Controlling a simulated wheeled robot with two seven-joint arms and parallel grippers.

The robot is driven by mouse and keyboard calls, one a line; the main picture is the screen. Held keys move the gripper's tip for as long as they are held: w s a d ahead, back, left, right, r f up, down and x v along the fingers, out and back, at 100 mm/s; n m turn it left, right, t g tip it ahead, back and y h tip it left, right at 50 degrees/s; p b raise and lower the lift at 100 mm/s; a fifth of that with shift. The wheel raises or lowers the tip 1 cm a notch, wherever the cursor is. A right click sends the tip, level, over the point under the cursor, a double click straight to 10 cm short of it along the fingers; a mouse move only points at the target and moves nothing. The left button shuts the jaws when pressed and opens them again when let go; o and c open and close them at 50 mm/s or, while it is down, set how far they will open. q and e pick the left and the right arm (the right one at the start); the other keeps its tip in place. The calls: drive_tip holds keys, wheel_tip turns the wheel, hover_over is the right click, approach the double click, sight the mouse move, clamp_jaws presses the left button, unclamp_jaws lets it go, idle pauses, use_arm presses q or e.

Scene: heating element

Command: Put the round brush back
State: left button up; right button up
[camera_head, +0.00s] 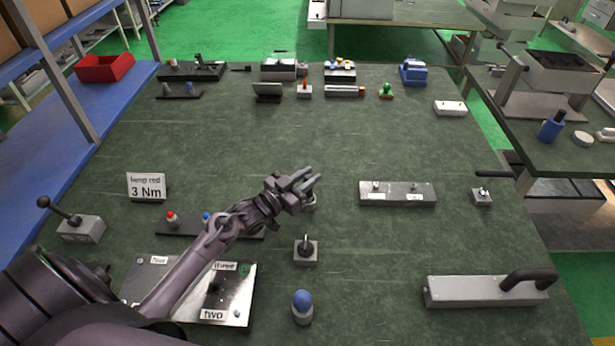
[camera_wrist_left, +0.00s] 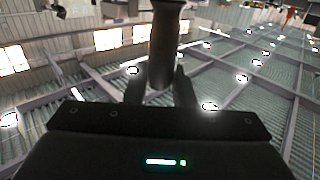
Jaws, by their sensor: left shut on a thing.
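My left gripper (camera_head: 308,182) is over the middle of the green bench, its fingers pointing right and away. In the left wrist view its fingers (camera_wrist_left: 160,90) are shut on a dark, round-shafted thing (camera_wrist_left: 164,50) with a wider end at the top edge. This may be the round brush, but no bristles show, so I cannot tell for sure. In the head view the held thing is mostly hidden by the gripper. A small grey round piece (camera_head: 309,203) shows just below the fingers; I cannot tell whether it is held. My right gripper is not in view.
A grey block with a black post (camera_head: 305,252) and a blue-topped piece (camera_head: 302,305) stand in front. A metal plate (camera_head: 240,300) lies under my left arm. A silver bar (camera_head: 398,200) lies to the right. The bench middle beyond the gripper is clear.

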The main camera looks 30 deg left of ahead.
use_arm(q)
drive_tip(key=shift+f, duration=0.1)
drive_tip(key=shift+f, duration=0.1)
drive_tip(key=o, duration=1)
drive_tip(key=shift+r, duration=0.2)
drive_tip(key=b+v, duration=0.2)
drive_tip(key=v, duration=1)
